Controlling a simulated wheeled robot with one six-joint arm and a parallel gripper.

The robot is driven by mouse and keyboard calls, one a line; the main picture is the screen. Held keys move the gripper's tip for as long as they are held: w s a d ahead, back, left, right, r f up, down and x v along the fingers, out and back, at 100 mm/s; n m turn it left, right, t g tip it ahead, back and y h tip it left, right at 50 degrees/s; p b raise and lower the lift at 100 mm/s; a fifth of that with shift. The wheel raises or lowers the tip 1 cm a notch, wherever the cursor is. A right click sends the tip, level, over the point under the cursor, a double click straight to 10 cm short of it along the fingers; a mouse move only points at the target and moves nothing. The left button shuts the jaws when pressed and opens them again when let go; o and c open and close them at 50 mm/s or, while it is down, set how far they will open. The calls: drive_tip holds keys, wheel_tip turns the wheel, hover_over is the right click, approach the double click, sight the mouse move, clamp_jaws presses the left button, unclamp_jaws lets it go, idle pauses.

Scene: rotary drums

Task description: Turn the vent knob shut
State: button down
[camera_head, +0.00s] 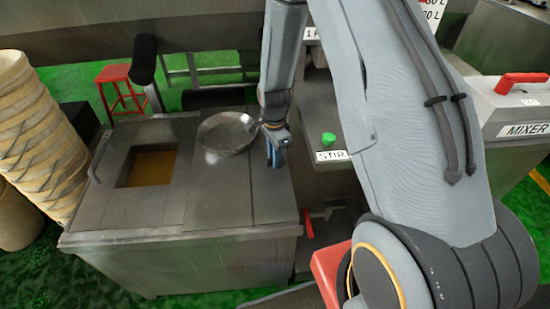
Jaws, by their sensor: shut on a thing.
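My gripper (276,160) points down at the right part of the grey metal cabinet's top (181,208), just right of a round shiny metal dish (228,132). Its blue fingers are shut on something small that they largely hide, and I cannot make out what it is. No part that I can clearly name as the vent knob shows. A green knob (328,139) stands on a panel labelled STIR, to the right of my gripper and apart from it.
The cabinet has a square opening (151,167) with brown content. Stacked pale tubs (35,125) stand at the left. A red stool (120,88) is behind. A red handle (314,219) juts out low at the cabinet's right. A box labelled MIXER (519,116) is at the right.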

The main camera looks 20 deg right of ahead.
drive_tip(key=m, duration=0.4)
idle(0.6)
drive_tip(key=c, duration=1.6)
unclamp_jaws()
drive_tip(key=shift+d, duration=0.1)
drive_tip(key=shift+r+b, duration=0.55)
drive_tip(key=shift+r, duration=3.4)
